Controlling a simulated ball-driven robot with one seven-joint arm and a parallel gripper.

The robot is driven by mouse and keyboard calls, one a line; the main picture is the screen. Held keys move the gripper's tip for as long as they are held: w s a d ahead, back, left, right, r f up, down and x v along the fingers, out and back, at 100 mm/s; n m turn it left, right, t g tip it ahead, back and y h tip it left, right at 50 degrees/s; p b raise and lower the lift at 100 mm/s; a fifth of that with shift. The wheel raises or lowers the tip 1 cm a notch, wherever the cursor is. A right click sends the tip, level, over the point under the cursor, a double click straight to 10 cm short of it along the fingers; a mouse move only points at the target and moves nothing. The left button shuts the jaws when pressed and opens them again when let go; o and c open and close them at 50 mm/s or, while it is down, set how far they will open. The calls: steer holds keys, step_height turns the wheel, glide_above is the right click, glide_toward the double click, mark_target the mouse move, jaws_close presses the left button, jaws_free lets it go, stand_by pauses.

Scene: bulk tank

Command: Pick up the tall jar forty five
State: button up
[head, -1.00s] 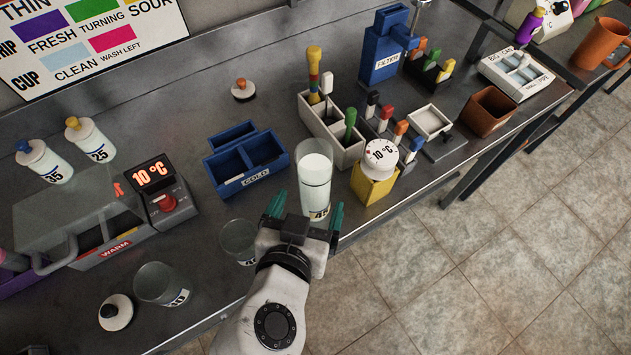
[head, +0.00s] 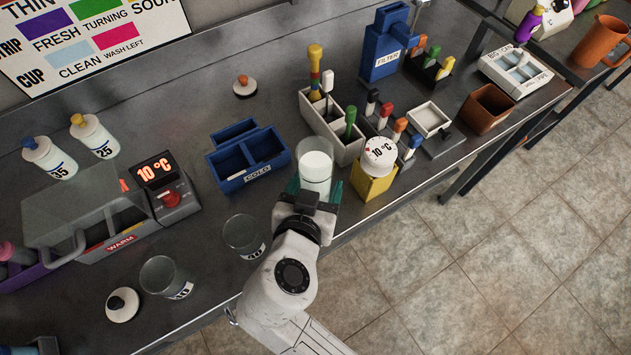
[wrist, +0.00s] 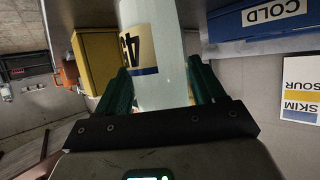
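The tall jar (head: 314,167) is a clear glass cylinder filled with white liquid. It stands upright on the dark counter, between the blue COLD box and the yellow block. In the wrist view, the jar (wrist: 155,60) shows a label with 45 partly visible. My gripper (head: 312,190) is at the jar's near side, with its green fingers on either side of the glass. In the wrist view, the open gripper (wrist: 160,92) has one finger left and one right of the jar. I cannot tell whether either finger touches the glass.
A short empty glass (head: 243,232) stands front left. The counter's front edge is near my arm.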

mark_target(317, 181)
steer(key=c, duration=1)
steer(key=shift+c, duration=0.4)
steer(key=shift+r, duration=0.2)
steer(key=shift+r+b, duration=0.35)
steer(key=shift+r, duration=0.9)
steer(key=shift+s+d+r, duration=0.1)
steer(key=shift+r, duration=0.2)
steer(key=s+d+r+b, duration=0.1)
steer(key=s+d+r, duration=0.6)
steer(key=s+r, duration=0.2)
steer(key=shift+s+d+r, duration=0.25)
steer(key=shift+s, duration=0.85)
steer(key=shift+s, duration=0.1)
